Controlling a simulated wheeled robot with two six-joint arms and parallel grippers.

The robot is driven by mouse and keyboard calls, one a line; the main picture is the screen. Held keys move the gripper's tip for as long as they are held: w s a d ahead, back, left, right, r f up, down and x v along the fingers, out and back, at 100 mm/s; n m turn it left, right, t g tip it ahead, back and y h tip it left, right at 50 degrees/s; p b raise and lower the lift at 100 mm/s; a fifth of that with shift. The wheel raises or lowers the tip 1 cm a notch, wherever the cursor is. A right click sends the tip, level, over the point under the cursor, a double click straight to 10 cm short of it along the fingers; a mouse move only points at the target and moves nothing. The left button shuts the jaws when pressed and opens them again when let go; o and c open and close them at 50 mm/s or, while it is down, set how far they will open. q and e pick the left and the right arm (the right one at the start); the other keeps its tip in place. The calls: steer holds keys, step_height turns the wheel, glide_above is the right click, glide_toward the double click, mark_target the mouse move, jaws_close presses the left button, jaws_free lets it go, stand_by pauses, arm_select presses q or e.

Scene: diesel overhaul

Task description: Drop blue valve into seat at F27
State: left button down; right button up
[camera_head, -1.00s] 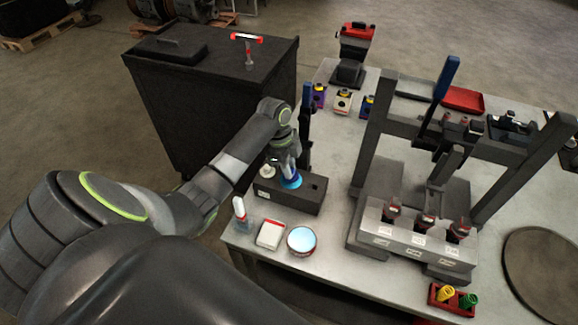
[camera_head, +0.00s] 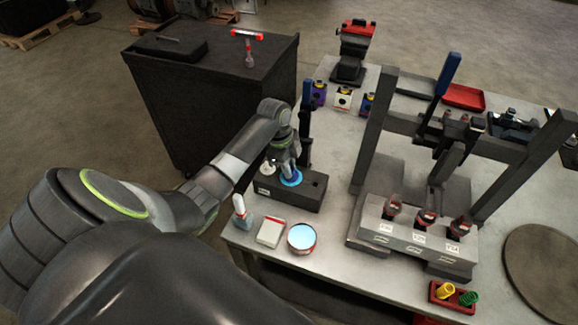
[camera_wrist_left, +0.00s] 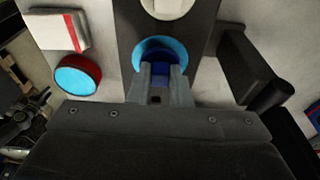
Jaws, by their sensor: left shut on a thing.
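The blue valve (camera_head: 291,178) sits low at the dark block (camera_head: 308,193) on the near left of the bench, its blue disc level with or just at the block's top. My left gripper (camera_head: 287,168) is directly above it, pointing down, and is shut on it. In the left wrist view the fingers (camera_wrist_left: 160,84) close around the valve's dark blue part, with the lighter blue disc (camera_wrist_left: 150,47) around and below. How deep the valve sits in the seat is hidden by the fingers. The label F27 is not readable. My right gripper is not in view.
A white valve (camera_head: 268,167) is at the block's left end, and an upright dark post with a blue top (camera_head: 307,95) stands behind. A round tin (camera_head: 302,238), a white-red box (camera_head: 271,232) and a small bottle (camera_head: 242,212) stand in front. A press frame (camera_head: 372,140) rises to the right.

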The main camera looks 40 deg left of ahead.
arm_select(q)
steer(key=shift+f, duration=0.1)
steer(key=c, duration=1.3)
jaws_free()
steer(key=shift+o, duration=0.6)
steer(key=o, duration=0.3)
steer(key=shift+r+p, duration=0.9)
steer(key=shift+r, duration=3.1)
